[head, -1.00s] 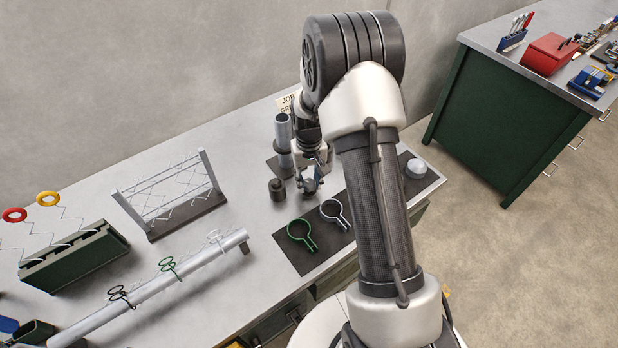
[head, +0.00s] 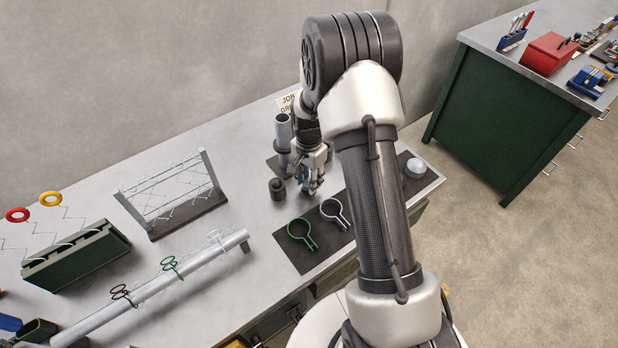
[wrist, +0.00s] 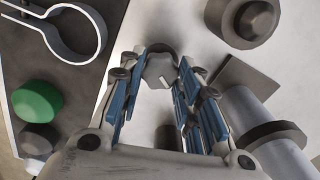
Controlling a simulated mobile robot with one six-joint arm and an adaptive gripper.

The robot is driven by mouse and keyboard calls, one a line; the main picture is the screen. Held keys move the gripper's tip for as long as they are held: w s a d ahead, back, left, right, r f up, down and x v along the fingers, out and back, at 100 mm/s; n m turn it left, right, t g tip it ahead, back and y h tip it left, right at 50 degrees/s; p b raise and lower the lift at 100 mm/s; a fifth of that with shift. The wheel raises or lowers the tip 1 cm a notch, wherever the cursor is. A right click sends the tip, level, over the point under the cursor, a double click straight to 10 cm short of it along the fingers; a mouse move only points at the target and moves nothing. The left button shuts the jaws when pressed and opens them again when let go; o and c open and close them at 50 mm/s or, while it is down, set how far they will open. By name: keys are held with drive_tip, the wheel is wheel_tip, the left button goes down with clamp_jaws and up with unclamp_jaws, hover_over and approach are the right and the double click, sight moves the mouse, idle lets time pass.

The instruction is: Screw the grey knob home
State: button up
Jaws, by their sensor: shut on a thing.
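My gripper (wrist: 162,75) points down over the bench and is shut on the grey knob (wrist: 160,71), a faceted piece with a pale mark between the fingertips. A dark round rim shows just behind the knob; I cannot tell how far it is seated. In the head view my gripper (head: 314,184) is low over the bench, just right of a dark stubby knob-topped piece (head: 277,188), and its fingers hide the held knob. That dark piece also shows at the top right of the wrist view (wrist: 250,22).
A grey post (head: 283,132) stands close behind my gripper. A green ring clamp (head: 300,232) and a pale one (head: 334,211) lie on a dark mat. A green knob (wrist: 38,102) and a dark knob (wrist: 38,140) sit nearby. A wire-mesh frame (head: 165,188) stands left.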

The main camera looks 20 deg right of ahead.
drive_tip(key=m, duration=0.4)
drive_tip(key=shift+m, duration=0.3)
drive_tip(key=m, duration=1)
drive_tip(key=shift+m, duration=0.4)
drive_tip(key=m, duration=0.4)
drive_tip(key=shift+p, duration=0.3)
drive_tip(key=shift+m, duration=0.3)
drive_tip(key=o, duration=1.1)
